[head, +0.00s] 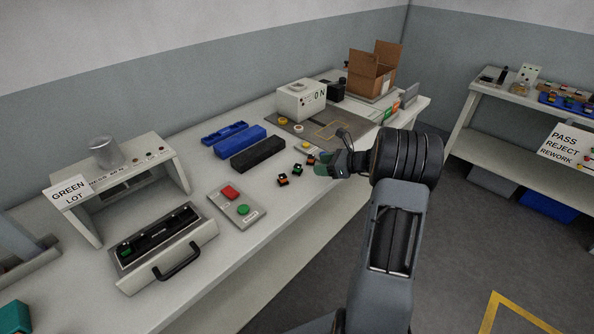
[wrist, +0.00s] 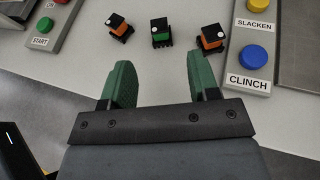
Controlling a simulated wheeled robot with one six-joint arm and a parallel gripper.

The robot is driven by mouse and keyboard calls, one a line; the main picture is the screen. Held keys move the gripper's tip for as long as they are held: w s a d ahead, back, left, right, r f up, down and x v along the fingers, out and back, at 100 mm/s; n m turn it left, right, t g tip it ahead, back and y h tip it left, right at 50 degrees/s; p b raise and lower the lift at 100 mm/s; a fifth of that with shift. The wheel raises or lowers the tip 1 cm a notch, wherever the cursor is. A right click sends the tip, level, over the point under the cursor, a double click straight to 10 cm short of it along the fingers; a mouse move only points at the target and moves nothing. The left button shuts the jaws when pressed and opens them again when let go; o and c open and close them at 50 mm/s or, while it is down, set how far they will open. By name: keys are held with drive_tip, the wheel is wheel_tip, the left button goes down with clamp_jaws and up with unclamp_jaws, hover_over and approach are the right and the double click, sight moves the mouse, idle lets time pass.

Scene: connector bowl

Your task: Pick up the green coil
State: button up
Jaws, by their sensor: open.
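The green coil (wrist: 160,33) is a small block with a black top and a white dot, standing on the bench. In the wrist view it lies between two similar orange and black coils, the left one (wrist: 119,27) and the right one (wrist: 212,38). In the head view the green coil (head: 297,170) is in the same short row. My gripper (wrist: 160,65) is open and empty, its two green fingers apart. The green coil is beyond the fingertips, roughly centred across the gap and not touched. In the head view my gripper (head: 329,163) is just right of the coils.
A panel marked SLACKEN and CLINCH (wrist: 250,75) with yellow and blue buttons lies close right of the coils. A red and green button panel (head: 236,204) is to the left. A black tray (head: 258,154) and blue trays (head: 238,138) lie behind.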

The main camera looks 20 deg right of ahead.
sight(298, 166)
drive_tip(key=shift+p+x, duration=0.45)
drive_tip(key=shift+x, duration=3.4)
drive_tip(key=shift+a, duration=0.1)
drive_tip(key=shift+s, duration=0.1)
drive_tip(key=shift+c, duration=0.3)
drive_tip(key=c, duration=0.9)
drive_tip(key=shift+c, duration=0.2)
